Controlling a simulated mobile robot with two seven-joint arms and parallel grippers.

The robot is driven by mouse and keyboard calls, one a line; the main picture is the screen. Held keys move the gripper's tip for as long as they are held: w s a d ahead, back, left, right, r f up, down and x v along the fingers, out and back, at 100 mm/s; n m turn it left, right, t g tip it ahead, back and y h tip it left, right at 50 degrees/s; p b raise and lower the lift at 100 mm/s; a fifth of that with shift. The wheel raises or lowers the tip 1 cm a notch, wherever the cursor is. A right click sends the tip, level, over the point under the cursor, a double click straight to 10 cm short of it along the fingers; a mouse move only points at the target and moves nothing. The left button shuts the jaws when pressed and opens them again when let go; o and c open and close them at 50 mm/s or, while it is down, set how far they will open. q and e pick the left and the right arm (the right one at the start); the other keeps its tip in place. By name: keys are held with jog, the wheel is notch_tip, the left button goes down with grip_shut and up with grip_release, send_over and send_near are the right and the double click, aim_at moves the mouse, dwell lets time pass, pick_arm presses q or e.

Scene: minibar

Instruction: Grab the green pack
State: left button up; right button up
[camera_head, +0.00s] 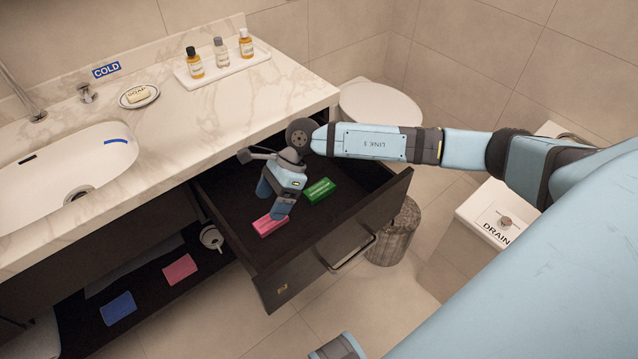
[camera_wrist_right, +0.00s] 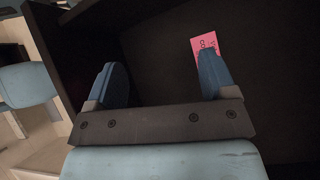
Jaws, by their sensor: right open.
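The green pack (camera_head: 319,190) lies on the dark floor of the open drawer (camera_head: 345,212) in the head view. A pink pack (camera_head: 268,226) lies in the same drawer, to the left of and nearer than the green one. My right gripper (camera_head: 270,205) reaches into the drawer, pointing down, left of the green pack and close to the pink pack. In the right wrist view its jaws (camera_wrist_right: 160,82) are open with nothing between them. The pink pack (camera_wrist_right: 205,45) shows partly behind one finger there. The green pack does not show in the right wrist view. My left gripper is not clearly seen.
The drawer's front panel with its handle (camera_head: 352,254) stands out over the floor. The marble counter (camera_head: 230,110) with a sink and a bottle tray (camera_head: 222,68) overhangs the drawer's back. A toilet (camera_head: 380,103), a round bin (camera_head: 394,235) and a white box (camera_head: 468,212) stand to the right.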

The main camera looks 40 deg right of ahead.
jog(key=w+d+n+t+h+b, duration=0.1)
jog(key=w+d+h+b, duration=0.2)
jog(key=d, duration=0.5)
jog(key=w+d+n+h, duration=0.2)
jog(key=w+d+h, duration=0.15)
jog(key=d, duration=0.45)
jog(key=h+b, duration=0.1)
send_over(319, 188)
notch_tip(319, 188, down, 9)
jog(key=shift+s+a+r, duration=0.1)
jog(key=shift+a+r, duration=0.05)
notch_tip(319, 188, down, 5)
jog(key=shift+f+b, duration=0.15)
jog(key=shift+b, duration=0.4)
jog(key=shift+f, duration=0.1)
pick_arm(q)
jog(key=f, duration=0.1)
jog(key=d+f, duration=0.1)
jog(key=shift+w+f+t, duration=0.2)
jog(key=shift+f+t, duration=0.1)
jog(key=shift+f, duration=0.1)
jog(key=shift+a, duration=0.1)
pick_arm(e)
jog(key=shift+c, duration=0.3)
jog(key=c, duration=0.9)
